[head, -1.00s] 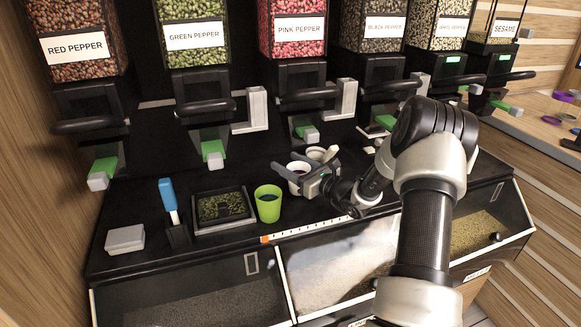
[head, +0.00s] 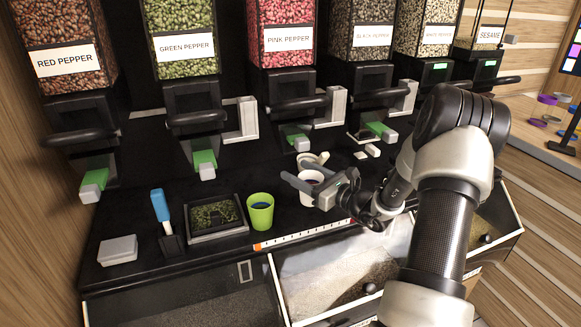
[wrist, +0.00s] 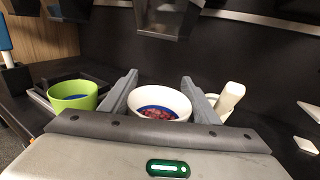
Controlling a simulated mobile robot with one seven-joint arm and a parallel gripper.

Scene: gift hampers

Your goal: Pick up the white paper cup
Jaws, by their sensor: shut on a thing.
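The white paper cup (head: 309,189) is between the two fingers of my gripper (head: 306,175) in the head view. The wrist view shows the cup (wrist: 160,97) from above its rim, with a blue inside and pink-red grains in it. My gripper (wrist: 158,82) is shut on it, one finger along each side. The cup is upright or nearly so. Its lower part is hidden by my gripper, so I cannot tell whether its base touches the counter.
A green cup (head: 260,212) stands to the left, beside a black tray (head: 217,237) of green grains. A white handled thing (head: 312,159) stands close behind the held cup. A blue-handled brush (head: 162,210) and a grey box (head: 117,251) are further left. Dispensers hang above.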

